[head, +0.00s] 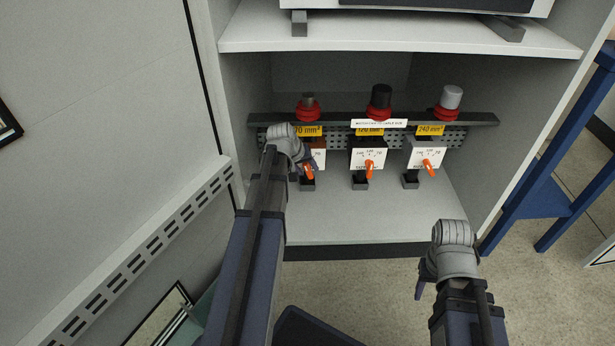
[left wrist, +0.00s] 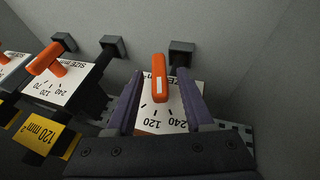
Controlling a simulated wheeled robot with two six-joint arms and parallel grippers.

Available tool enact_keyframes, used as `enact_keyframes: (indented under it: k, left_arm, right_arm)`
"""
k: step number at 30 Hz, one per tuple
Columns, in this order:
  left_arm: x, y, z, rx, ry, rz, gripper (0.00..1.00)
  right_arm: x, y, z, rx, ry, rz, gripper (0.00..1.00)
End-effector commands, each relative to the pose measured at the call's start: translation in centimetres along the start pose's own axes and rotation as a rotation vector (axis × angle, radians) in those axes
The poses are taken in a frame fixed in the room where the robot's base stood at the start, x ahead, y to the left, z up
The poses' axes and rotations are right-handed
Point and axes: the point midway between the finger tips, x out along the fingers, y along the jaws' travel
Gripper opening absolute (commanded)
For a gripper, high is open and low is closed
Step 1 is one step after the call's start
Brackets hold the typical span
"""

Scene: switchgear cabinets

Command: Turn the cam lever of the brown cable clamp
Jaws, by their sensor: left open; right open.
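The brown cable clamp (head: 319,144) is the leftmost of three clamps on the rail in the cabinet, partly hidden by my left wrist. It has a white dial plate (left wrist: 181,100) and an orange cam lever (head: 309,173). In the left wrist view the lever (left wrist: 159,80) stands between the two fingers of my left gripper (left wrist: 160,92); gaps show on both sides, and I cannot tell any contact. My left gripper (head: 300,164) is open in front of this clamp. My right gripper (head: 420,284) is outside the cabinet, low at the right, its fingers mostly hidden.
A black clamp (head: 367,146) and a grey-white clamp (head: 424,148) with orange levers stand to the right. The perforated rail (head: 455,138) runs behind them. A shelf (head: 400,38) lies above, the cabinet's side wall to the left. A blue stand (head: 555,170) is at the right.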

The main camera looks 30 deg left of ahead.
Motion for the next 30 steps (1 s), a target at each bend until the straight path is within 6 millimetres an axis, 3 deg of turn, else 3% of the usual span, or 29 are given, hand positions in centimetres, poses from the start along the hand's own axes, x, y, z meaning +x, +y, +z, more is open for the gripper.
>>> enact_keyframes:
  k: [3,12,26,30]
  left_arm:
    - [1.19,-0.07,0.03,0.000,0.000,0.000,0.53]
    - [1.14,0.02,-0.01,-0.001,0.000,0.000,0.51]
    - [1.14,0.02,0.01,0.000,0.000,0.000,0.00]
    - [1.14,0.01,0.01,0.000,0.000,0.000,0.00]
  right_arm:
    - [1.07,-0.11,-0.06,0.000,0.000,0.000,0.50]
    - [0.98,-0.10,-0.05,0.000,0.000,0.000,0.50]
    - [0.99,-0.10,-0.05,0.000,0.000,0.000,0.50]
    - [0.99,-0.10,-0.05,0.000,0.000,0.000,0.50]
